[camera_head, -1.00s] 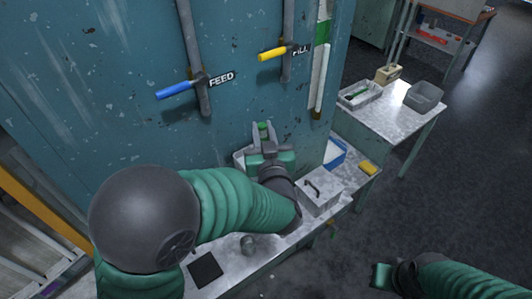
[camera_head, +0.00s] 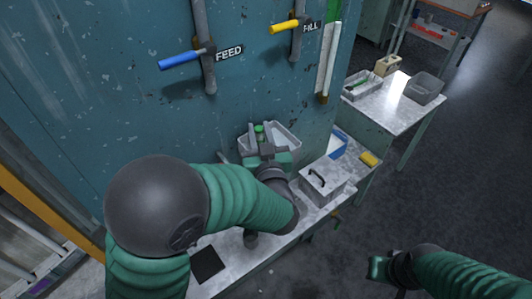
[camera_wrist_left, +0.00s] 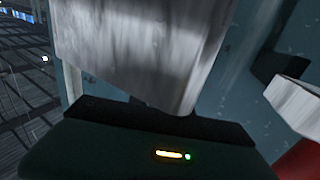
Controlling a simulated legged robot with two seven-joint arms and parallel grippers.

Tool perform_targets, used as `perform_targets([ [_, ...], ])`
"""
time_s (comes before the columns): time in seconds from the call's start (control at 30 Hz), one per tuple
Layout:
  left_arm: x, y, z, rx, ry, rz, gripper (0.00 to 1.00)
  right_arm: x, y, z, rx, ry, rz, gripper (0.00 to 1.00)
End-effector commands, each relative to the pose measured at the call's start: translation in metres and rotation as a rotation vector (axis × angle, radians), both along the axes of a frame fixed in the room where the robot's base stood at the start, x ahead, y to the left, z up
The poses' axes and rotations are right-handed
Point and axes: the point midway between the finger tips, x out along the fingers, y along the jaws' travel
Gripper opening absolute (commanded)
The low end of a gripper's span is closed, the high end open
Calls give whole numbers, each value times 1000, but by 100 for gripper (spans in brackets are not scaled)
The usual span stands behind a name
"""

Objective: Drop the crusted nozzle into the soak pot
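My left gripper (camera_head: 260,142) is over the bench, in front of a pale grey open tub (camera_head: 285,138) beside the teal cabinet. A small bright green piece (camera_head: 259,129) shows between its fingers; I cannot tell if it is gripped or is the nozzle. In the left wrist view a large blurred grey metal surface (camera_wrist_left: 145,45) fills the upper middle.
A dark round piece (camera_head: 250,240) and a black square pad (camera_head: 207,264) are on the bench. A blue-edged tray (camera_head: 338,146) and yellow block (camera_head: 369,159) lie farther right. Blue (camera_head: 180,61) and yellow (camera_head: 285,28) levers stick out from the cabinet. A side table (camera_head: 391,106) holds bins.

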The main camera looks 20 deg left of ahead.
Motion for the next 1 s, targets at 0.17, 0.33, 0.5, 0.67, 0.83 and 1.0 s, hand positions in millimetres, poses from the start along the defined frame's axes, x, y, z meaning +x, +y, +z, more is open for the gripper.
perform_targets([
  [0.17, 2, -6, -1, 4, 2, -2, 47, 0, 0, 0, 0, 0, 0, 0],
  [0.33, 2, -8, -1, 4, 2, -3, 47, 0, 0, 0, 0, 0, 0, 0],
  [0.5, -1, -6, -1, 1, 2, -4, 47, 0, 0, -2, 0, 0, -1, 0],
  [0.67, -25, -17, -4, 0, 0, -8, 47, 0, 0, -12, 0, 0, 0, 0],
  [0.83, -68, -43, -5, 1, 0, -11, 47, 0, 0, -26, 0, 1, 0, 0],
  [1.0, -110, -67, -5, 4, 2, -10, 47, 0, 0, -37, 0, 0, 0, 0],
])
